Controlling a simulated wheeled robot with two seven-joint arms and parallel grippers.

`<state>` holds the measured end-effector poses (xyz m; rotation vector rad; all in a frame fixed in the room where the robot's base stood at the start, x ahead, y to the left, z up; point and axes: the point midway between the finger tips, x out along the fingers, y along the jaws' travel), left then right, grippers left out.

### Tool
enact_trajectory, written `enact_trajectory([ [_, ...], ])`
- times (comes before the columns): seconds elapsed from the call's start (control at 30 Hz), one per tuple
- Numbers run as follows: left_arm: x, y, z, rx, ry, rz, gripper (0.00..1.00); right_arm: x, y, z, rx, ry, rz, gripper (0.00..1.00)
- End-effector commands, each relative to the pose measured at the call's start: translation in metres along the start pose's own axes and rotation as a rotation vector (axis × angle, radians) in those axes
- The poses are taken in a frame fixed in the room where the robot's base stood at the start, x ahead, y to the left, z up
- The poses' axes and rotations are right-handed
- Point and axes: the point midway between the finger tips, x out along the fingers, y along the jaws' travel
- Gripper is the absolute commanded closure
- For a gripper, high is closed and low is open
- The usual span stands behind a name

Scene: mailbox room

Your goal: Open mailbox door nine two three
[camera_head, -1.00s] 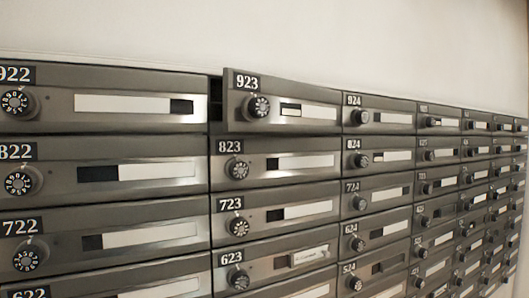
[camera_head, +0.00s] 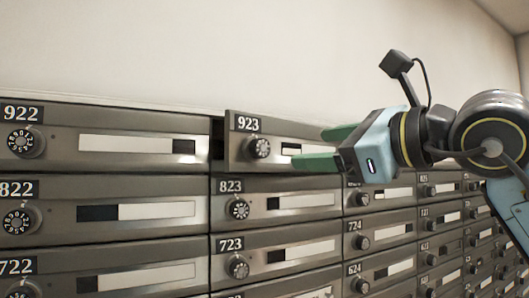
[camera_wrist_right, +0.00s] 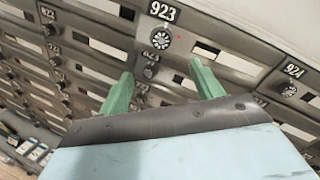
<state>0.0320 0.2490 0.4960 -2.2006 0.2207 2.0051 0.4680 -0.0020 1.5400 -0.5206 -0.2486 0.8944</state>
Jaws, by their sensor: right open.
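The mailbox door 923 (camera_head: 274,139) is a grey metal panel with a round black dial (camera_head: 258,148) and a label window. It stands slightly ajar, with a dark gap (camera_head: 217,140) at its left edge. In the right wrist view, door 923 (camera_wrist_right: 190,43) is at the top, its dial ahead of the fingers. My right gripper (camera_head: 308,148) has green fingers, is open and empty, and is in front of the right part of the door. In the right wrist view its fingertips (camera_wrist_right: 161,70) are spread apart below the dial. My left gripper is not in view.
Door 922 (camera_head: 58,142) is shut to the left, and door 823 (camera_head: 310,200) is shut below. Rows of similar mailboxes recede to the right. A plain wall (camera_head: 200,50) rises above the mailboxes.

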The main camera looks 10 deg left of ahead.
Motion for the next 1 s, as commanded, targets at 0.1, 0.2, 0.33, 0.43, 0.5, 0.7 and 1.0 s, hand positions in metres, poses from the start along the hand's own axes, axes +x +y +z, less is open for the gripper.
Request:
enact_trajectory([
  [0.1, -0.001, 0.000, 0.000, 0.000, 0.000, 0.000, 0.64, -0.001, -0.001, 0.007, -0.039, 0.006, -0.021, 0.35],
  [0.2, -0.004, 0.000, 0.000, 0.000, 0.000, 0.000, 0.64, 0.009, -0.002, 0.008, -0.037, 0.007, -0.021, 0.35],
  [0.33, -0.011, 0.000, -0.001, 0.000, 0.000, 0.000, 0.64, 0.033, -0.002, 0.009, -0.033, 0.006, -0.018, 0.35],
  [0.43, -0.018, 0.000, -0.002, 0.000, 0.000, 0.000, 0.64, 0.055, -0.002, 0.009, -0.032, 0.006, -0.017, 0.35],
  [0.5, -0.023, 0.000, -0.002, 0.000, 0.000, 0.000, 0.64, 0.070, -0.003, 0.009, -0.031, 0.005, -0.017, 0.35],
  [0.7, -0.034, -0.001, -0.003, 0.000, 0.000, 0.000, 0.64, 0.107, -0.004, 0.008, -0.033, 0.005, -0.019, 0.35],
  [1.0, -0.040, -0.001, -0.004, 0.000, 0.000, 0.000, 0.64, 0.130, -0.004, 0.006, -0.033, 0.004, -0.020, 0.35],
])
